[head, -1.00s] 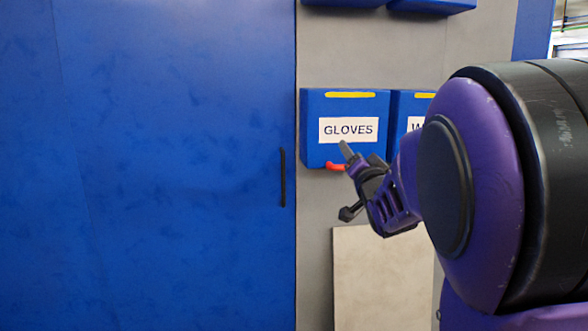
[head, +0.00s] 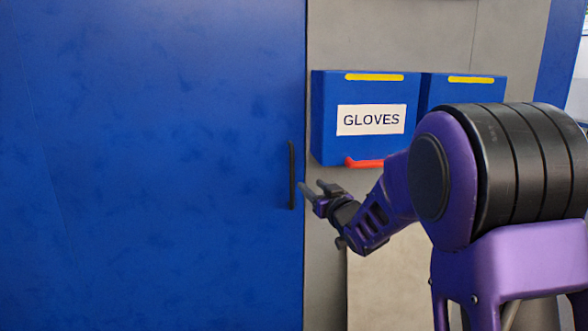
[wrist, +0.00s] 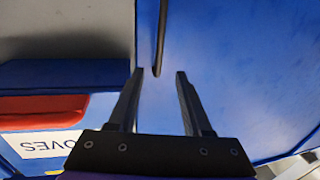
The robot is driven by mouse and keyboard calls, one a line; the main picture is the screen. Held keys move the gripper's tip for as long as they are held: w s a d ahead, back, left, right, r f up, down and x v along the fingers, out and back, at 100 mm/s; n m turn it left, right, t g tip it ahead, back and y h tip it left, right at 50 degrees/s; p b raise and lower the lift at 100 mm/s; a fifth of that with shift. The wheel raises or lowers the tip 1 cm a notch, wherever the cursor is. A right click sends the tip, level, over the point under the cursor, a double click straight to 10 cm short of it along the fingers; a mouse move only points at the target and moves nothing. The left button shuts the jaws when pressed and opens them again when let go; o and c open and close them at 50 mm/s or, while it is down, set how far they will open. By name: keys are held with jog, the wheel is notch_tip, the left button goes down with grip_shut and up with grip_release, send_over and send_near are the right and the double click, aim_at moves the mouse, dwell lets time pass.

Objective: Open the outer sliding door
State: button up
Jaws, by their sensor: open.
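The blue sliding door (head: 150,170) fills the left half of the head view, with its right edge against a grey wall. Its black vertical bar handle (head: 291,175) sits near that right edge. My gripper (head: 312,187) is open and empty, just right of the handle in the head view, its fingers pointing left toward the door. In the wrist view the handle (wrist: 160,40) shows as a dark bar beyond the fingertips, its end lying between the two fingers (wrist: 160,73) in the picture. I see no contact with it.
A blue box labelled GLOVES (head: 365,117), with a red part (head: 363,162) under it, hangs on the grey wall close above my gripper. A second blue box (head: 462,92) hangs to its right. A pale panel (head: 390,285) stands below.

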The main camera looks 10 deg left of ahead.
aim_at(293, 169)
jog(key=x, duration=1.5)
grip_shut()
dwell(1.0)
